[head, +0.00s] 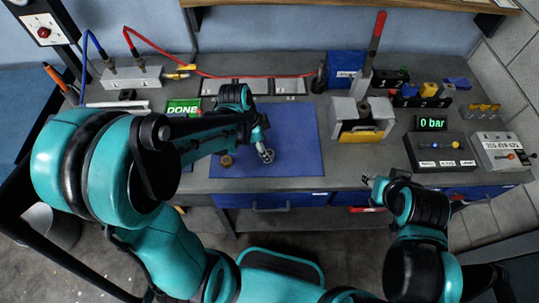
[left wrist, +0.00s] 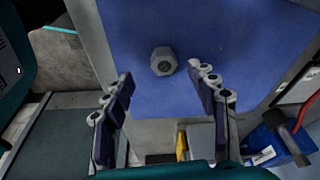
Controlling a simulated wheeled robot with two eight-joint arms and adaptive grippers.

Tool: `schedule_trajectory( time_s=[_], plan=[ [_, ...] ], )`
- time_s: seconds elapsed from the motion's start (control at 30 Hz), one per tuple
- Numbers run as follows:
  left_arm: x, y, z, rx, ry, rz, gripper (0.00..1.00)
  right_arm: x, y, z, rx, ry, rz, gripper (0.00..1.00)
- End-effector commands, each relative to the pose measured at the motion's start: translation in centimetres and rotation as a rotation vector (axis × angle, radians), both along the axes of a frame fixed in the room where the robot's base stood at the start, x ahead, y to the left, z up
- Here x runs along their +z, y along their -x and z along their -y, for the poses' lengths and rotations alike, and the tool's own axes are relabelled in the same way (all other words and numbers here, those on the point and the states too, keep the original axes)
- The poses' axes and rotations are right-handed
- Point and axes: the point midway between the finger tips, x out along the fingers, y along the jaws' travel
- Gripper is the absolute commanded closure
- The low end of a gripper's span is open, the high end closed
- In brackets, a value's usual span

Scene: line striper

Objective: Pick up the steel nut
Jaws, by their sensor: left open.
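The steel nut (left wrist: 163,61) is a grey hexagonal nut with a round centre. It lies flat on the blue mat (left wrist: 235,50); the mat also shows in the head view (head: 302,130). My left gripper (left wrist: 160,76) is open and empty. In the left wrist view its two fingers stand apart, with the nut just beyond their tips. In the head view my left gripper (head: 264,150) hangs over the mat, and I cannot clearly tell the steel nut from its fingers there. My right gripper (head: 369,182) is at the bench's front edge, far from the nut; its opening is too small to judge.
A brass-coloured nut (head: 226,161) lies on the mat left of my left gripper. A grey press-like fixture (head: 349,112) with a red lever stands right of the mat. A green DONE sign (head: 183,107) is at the left. The mat's right part is clear.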

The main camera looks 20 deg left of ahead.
Motion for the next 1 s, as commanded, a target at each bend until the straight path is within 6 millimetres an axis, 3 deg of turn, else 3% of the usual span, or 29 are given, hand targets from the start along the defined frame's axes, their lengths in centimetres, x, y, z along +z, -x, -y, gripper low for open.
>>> schedule_trajectory(
  time_s=[0.2,0.53,0.73,0.77,1.0],
  plan=[
    [-3.4,-1.0,0.7,0.001,0.000,0.001,0.42,-1.6,0.0,0.0,0.000,0.000,0.000,0.60],
    [-3.9,-1.1,0.9,0.002,0.000,0.000,0.42,-1.6,0.0,0.0,0.000,0.000,0.000,0.60],
    [-3.9,-1.1,0.9,0.002,-0.001,0.001,0.95,-1.7,0.0,0.0,0.000,0.000,0.000,0.60],
    [-3.9,-1.1,0.9,0.002,-0.001,0.001,0.98,-1.7,0.0,0.0,0.000,0.000,0.000,0.60],
    [-3.9,-1.1,0.9,0.002,-0.001,0.001,0.99,-1.7,0.0,0.0,0.000,0.000,0.000,0.60]
  ],
)
